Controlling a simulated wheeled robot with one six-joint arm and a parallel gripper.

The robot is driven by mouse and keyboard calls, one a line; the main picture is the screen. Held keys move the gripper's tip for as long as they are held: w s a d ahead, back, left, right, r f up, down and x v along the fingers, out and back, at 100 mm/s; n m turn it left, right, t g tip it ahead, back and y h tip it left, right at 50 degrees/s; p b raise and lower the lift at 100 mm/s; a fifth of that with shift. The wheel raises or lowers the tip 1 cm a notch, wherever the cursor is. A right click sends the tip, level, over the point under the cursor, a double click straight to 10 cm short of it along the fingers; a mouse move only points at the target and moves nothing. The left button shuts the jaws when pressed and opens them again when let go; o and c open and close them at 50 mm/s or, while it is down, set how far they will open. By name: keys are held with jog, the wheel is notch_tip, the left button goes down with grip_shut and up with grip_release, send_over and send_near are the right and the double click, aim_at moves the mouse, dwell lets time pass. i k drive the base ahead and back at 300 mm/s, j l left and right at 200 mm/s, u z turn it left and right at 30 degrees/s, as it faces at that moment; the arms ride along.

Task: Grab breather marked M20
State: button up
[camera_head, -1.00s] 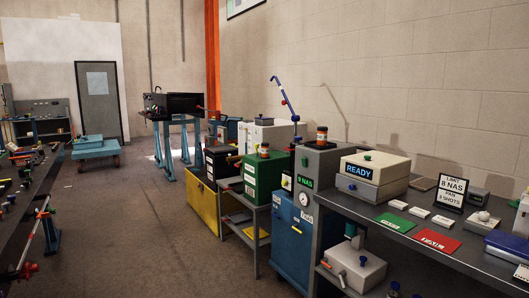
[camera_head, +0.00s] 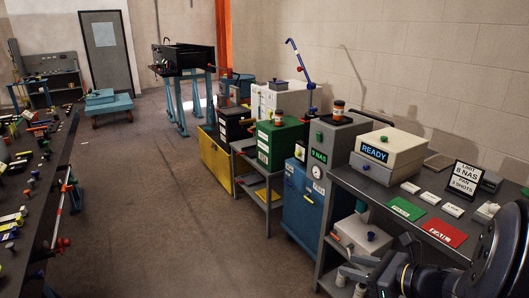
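I cannot make out any breather marked M20; no such mark is readable in the head view. Many small fittings with coloured caps lie on the long dark bench (camera_head: 62,150) at the left, too small to tell apart. Small jars with orange bands stand on the green box (camera_head: 280,140) and on the grey cabinet (camera_head: 338,135). Dark links of my arm show at the lower right corner, in front of the right-hand bench.
A blue cabinet (camera_head: 303,205) and a yellow bin (camera_head: 215,165) line the wall. The floor (camera_head: 165,220) between the benches is clear.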

aim_at(279, 117)
jog(key=i+j+z, duration=0.1)
jog(key=i+j, duration=0.2)
jog(key=i, duration=0.35)
jog(key=i+j+z, duration=0.1)
jog(key=i+j, duration=0.2)
jog(key=i, duration=0.35)
jog(key=i+j, duration=0.4)
jog(key=i, duration=0.25)
jog(key=i+j+z, duration=0.15)
jog(key=i+j, duration=0.25)
jog(key=i, duration=0.25)
jog(key=i+j+z, duration=0.1)
jog(key=i+j, duration=0.35)
jog(key=i, duration=0.15)
jog(key=i+l, duration=0.15)
jog(key=i, duration=0.65)
jog(key=l+z, duration=0.05)
